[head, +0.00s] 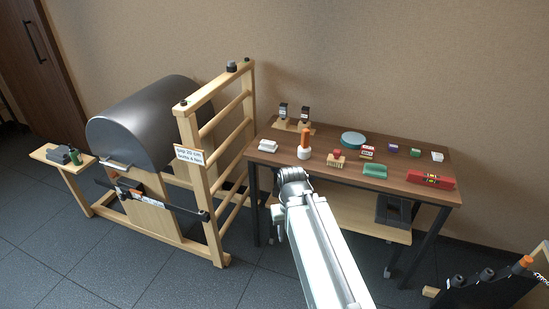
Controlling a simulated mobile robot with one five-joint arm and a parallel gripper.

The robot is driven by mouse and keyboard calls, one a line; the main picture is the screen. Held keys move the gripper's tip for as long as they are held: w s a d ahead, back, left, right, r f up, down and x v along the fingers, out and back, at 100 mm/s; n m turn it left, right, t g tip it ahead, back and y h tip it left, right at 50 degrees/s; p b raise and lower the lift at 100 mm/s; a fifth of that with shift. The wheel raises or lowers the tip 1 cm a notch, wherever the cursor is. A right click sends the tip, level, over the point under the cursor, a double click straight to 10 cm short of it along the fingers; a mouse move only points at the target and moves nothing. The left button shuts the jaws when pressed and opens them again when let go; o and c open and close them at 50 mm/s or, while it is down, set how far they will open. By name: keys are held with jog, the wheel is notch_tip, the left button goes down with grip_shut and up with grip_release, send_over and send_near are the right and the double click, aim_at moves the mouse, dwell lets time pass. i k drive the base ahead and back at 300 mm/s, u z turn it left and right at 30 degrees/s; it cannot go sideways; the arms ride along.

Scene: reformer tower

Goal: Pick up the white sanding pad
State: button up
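Two white things lie on the dark wooden table (330,168). One is a flat white block or folded pad (268,146) at the table's left end. The other is a small white block (437,157) near the right end, beside small coloured blocks. I cannot tell for sure which is the sanding pad. My gripper (292,177) is at the end of my arm, at the table's front edge, below and right of the left white thing and apart from it. Its fingers are too small and hidden to read.
An orange-topped white bottle (304,146), a brush (336,161), a green pad (375,171), a teal disc (352,139) and a red level (431,180) share the table. A wooden ladder frame (213,160) with a grey barrel (140,122) stands left.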

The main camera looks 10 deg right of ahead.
aim_at(269, 146)
jog(key=z, duration=0.1)
jog(key=k, duration=0.1)
jog(key=z, duration=0.45)
jog(key=i, duration=0.85)
jog(key=u, duration=1.9)
